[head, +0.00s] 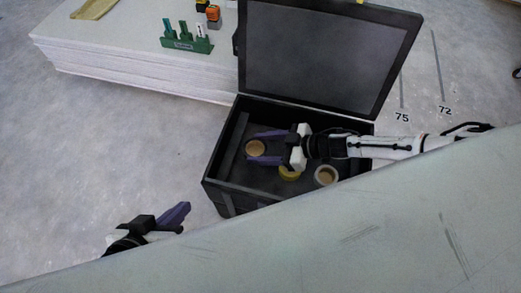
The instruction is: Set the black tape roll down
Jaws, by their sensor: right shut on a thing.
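My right gripper (256,146) reaches from the right into the open dark box (223,190). Its purple fingers are shut on a round tape roll (255,149), which shows a tan-brown middle; any black rim cannot be told from the dark box. The roll is inside the box walls, toward the left; whether it touches the floor is unclear. A yellow roll (289,174) is partly hidden by the gripper, and a pale roll (326,175) lies to its right. My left gripper (180,214) is outside the box at lower left, its finger gap not clear.
The box lid (325,55) stands open at the back. A white table (130,40) behind holds a green rack (187,43) with several upright items and an orange item (214,14). A large pale surface (370,225) crosses the foreground and hides the box's front right.

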